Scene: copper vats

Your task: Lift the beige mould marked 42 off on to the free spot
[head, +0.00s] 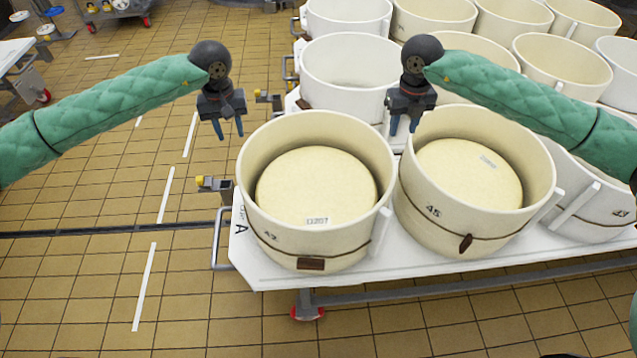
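A beige round mould (257,219) stands at the front left of the white cart. Its dark mark is small and looks like 42, but I cannot read it surely. A pale cheese-like disc (316,185) with a printed label sits inside it. A strap with a brown tag runs round its lower wall. My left gripper (229,132) hangs above the mould's left rear rim, open and empty. My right gripper (403,128) hangs near its right rear rim, beside the mould marked 45 (440,226), open and empty. Neither visibly grips a rim. I cannot make out a free spot.
The white cart (262,272) has a handle, yellow-capped fittings on its left and red wheels. The mould marked 45 stands close on the right, also holding a disc. An empty-looking white mould (350,75) and several others fill the back. Tiled floor (90,270) lies open at left.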

